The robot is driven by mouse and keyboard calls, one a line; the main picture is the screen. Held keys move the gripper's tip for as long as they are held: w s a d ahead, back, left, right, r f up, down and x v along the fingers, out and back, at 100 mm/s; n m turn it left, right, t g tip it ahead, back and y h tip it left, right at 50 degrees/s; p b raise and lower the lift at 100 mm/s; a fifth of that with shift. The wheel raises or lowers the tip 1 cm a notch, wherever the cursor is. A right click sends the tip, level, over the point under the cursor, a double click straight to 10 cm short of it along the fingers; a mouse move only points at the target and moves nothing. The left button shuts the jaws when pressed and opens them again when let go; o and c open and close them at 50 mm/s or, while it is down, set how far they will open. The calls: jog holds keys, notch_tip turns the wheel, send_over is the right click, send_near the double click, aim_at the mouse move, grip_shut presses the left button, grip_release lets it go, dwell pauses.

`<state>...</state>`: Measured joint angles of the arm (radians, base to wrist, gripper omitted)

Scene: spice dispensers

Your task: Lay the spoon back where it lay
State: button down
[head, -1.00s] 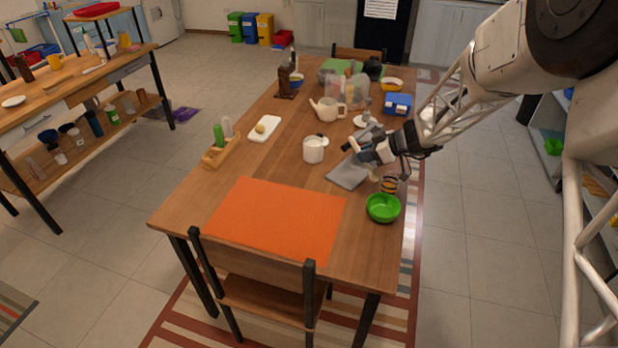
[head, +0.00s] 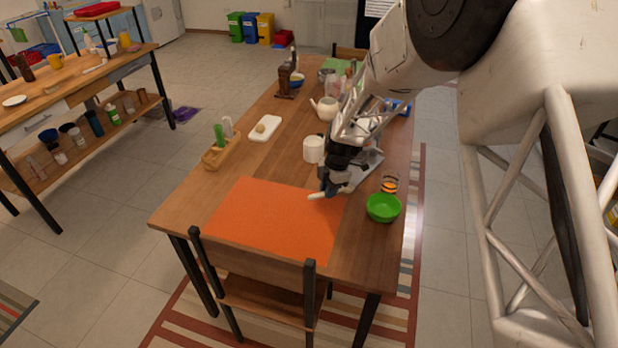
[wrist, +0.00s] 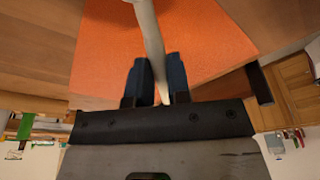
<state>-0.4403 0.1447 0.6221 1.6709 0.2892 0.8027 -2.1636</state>
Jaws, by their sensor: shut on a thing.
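My gripper (head: 328,190) is shut on the spoon (head: 315,196), a pale, slim piece that sticks out to the left of the fingers in the head view. The gripper is at the right edge of the orange mat (head: 270,222). I cannot tell whether the spoon touches the mat. In the wrist view the pale handle (wrist: 149,35) runs from between the two dark blue fingers (wrist: 157,82) up across the mat (wrist: 105,45) and out of the top of the frame. The far end of the spoon is out of that view.
A green bowl (head: 383,208) and a striped glass (head: 390,183) stand right of my gripper. My arm partly hides a grey flat piece (head: 372,166). The mat's left and middle are clear.

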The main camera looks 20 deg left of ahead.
jog(key=shift+s+a+f+n+t+h, duration=0.2)
jog(key=shift+a+f+n+h, duration=0.1)
jog(key=shift+a+n, duration=0.2)
jog(key=shift+s+a+f+n+t+h, duration=0.2)
jog(key=shift+a+f+n+h, duration=0.15)
jog(key=shift+n, duration=0.15)
jog(key=shift+s+a+f+n+t+h, duration=0.15)
jog(key=shift+a+f+n+t, duration=0.1)
jog(key=shift+a+n, duration=0.25)
jog(key=shift+a+f+n+t+h, duration=0.15)
jog(key=shift+a+n+t, duration=0.15)
jog(key=shift+n, duration=0.3)
send_over(306, 179)
jog(key=shift+f, duration=0.75)
jog(key=shift+f, duration=1.75)
jog(key=shift+f, duration=0.1)
